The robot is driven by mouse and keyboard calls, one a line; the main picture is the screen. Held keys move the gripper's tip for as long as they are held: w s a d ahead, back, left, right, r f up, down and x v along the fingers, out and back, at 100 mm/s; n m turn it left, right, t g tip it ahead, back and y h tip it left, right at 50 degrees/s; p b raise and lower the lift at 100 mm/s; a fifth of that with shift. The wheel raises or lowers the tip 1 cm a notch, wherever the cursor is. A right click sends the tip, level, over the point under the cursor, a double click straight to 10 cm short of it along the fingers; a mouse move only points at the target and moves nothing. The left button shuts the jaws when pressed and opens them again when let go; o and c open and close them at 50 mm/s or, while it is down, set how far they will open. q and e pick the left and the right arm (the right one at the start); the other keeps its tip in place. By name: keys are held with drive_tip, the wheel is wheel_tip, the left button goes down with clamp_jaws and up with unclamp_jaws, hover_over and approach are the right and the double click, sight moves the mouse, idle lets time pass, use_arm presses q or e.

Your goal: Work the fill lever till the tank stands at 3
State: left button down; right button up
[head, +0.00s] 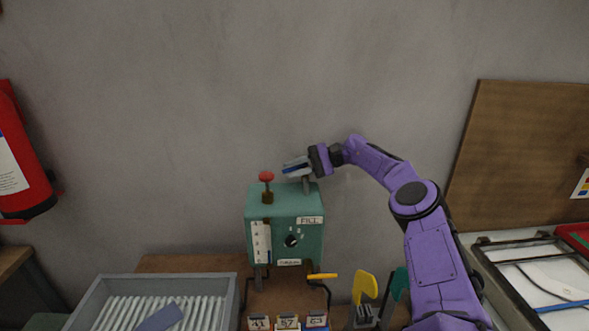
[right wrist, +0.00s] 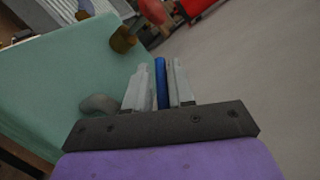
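The tank is a teal box (head: 285,225) with a FILL label (head: 309,220) and a narrow numbered gauge (head: 261,242) on its front. The gauge level is too small to read surely. A short grey post (head: 306,185) rises from the top right of the box; a grey rounded piece (right wrist: 98,103) shows beside my fingers in the right wrist view. My right gripper (head: 296,168) is above the box top, with its fingers closed about a blue bar (right wrist: 162,82), apparently the fill lever's handle. The handle's join to the post is hidden. My left gripper is out of view.
A red-knobbed lever (head: 267,178) stands on the box top, left of my right gripper. A yellow handle (head: 322,276) sticks out low at the box's right. A grey ribbed tray (head: 230,290) is at front left. Wall space above the box is clear.

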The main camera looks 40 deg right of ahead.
sight(294, 168)
drive_tip(key=shift+r, duration=0.25)
wheel_tip(294, 168, up, 3)
drive_tip(key=shift+f+b, duration=0.15)
drive_tip(key=shift+b, duration=0.45)
drive_tip(key=s+a+r+b, duration=0.9)
drive_tip(key=s, duration=0.1)
drive_tip(key=shift+s+r, duration=0.3)
drive_tip(key=shift+r, duration=0.05)
